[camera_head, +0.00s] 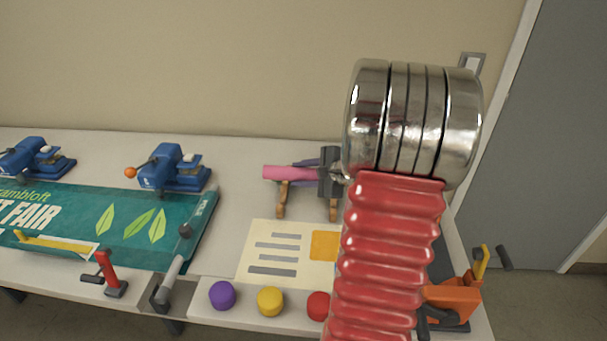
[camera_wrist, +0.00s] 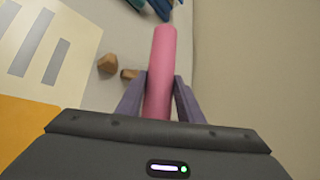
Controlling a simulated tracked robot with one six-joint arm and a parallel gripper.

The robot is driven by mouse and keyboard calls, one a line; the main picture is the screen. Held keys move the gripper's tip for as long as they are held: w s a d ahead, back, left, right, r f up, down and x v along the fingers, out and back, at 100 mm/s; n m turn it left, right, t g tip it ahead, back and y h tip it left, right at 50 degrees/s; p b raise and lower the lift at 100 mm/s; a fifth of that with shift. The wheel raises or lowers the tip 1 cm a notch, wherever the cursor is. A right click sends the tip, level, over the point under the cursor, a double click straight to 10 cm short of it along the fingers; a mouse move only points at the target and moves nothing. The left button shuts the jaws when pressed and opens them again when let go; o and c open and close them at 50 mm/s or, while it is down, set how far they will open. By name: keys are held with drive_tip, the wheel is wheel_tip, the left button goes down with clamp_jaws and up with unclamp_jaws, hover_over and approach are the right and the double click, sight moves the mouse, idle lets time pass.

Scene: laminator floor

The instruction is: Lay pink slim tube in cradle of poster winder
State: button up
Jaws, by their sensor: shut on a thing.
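The pink slim tube (camera_head: 285,173) is held roughly level in my gripper (camera_head: 302,170). In the wrist view the tube (camera_wrist: 163,55) runs between the two purple fingers of my gripper (camera_wrist: 162,77), its far end sticking out past them. The wooden cradle posts (camera_head: 281,200) of what looks like the poster winder show below the tube in the head view. In the wrist view two wooden post tops (camera_wrist: 107,63) lie left of the tube, apart from it in the picture. My arm hides whatever is behind it on the right.
A cream sheet (camera_head: 262,250) with an orange square lies in front. Purple (camera_head: 222,295), yellow (camera_head: 270,301) and red (camera_head: 318,305) knobs line the front edge. Blue clamp-like devices (camera_head: 174,168) and a green banner (camera_head: 130,225) are left. An orange device (camera_head: 455,298) stands right.

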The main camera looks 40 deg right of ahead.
drive_tip(key=shift+w, duration=0.1)
drive_tip(key=w+a+n+y, duration=0.1)
drive_tip(key=w+a, duration=0.2)
drive_tip(key=a, duration=0.9)
drive_tip(key=w+a+f+n+y, duration=0.1)
drive_tip(key=w+a, duration=0.2)
drive_tip(key=a, duration=0.9)
drive_tip(key=w+a+y, duration=0.1)
drive_tip(key=w+a, duration=0.3)
drive_tip(key=a, duration=0.8)
drive_tip(key=shift+a+f+n+g, duration=0.1)
drive_tip(key=shift+f+n+g, duration=0.2)
drive_tip(key=shift+f+n, duration=0.1)
drive_tip(key=shift+s+a, duration=0.15)
drive_tip(key=shift+a, duration=0.2)
drive_tip(key=shift+s, duration=0.15)
